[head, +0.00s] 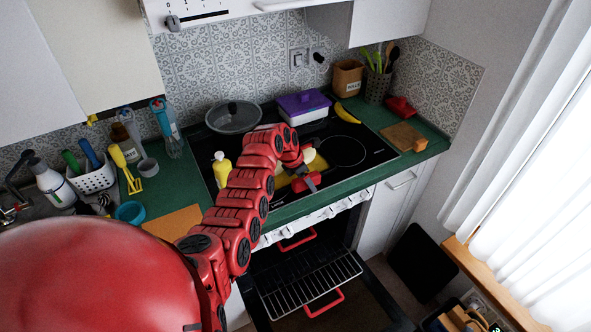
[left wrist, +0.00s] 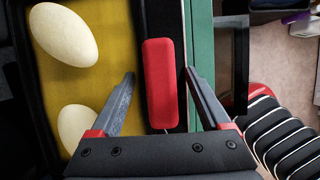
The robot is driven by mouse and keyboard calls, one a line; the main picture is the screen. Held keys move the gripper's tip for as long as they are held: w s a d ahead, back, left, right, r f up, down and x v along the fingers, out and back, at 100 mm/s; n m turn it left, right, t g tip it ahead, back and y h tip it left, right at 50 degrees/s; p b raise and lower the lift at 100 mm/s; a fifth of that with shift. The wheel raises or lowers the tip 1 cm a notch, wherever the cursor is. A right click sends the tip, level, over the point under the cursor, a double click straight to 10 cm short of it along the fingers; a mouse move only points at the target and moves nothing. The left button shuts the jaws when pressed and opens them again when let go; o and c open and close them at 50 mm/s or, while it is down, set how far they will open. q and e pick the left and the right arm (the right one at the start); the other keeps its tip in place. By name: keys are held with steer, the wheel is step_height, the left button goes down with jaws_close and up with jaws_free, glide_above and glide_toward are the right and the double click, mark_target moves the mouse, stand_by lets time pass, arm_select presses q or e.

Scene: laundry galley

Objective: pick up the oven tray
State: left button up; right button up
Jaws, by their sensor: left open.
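The oven tray (head: 283,192) lies on the black cooktop and is mostly hidden behind my left arm in the head view. In the left wrist view it has a dark rim, a yellow inside (left wrist: 98,17) and two pale eggs (left wrist: 66,35) in it. Its red handle (left wrist: 159,85) runs along one side. My left gripper (left wrist: 158,74) is open, with one finger on each side of the handle; I cannot tell whether either finger touches it. In the head view the gripper (head: 303,172) is over the cooktop's front part. My right gripper is not in view.
A lidded pan (head: 233,117), a purple-lidded box (head: 303,103) and a yellow bottle (head: 222,168) stand on the cooktop (head: 375,150). The oven below is open, with a wire rack (head: 310,285) with red handles. A wooden board (head: 403,137) lies on the green counter at right.

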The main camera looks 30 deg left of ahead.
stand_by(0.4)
arm_select(q)
steer(key=shift+f, duration=0.1)
jaws_close()
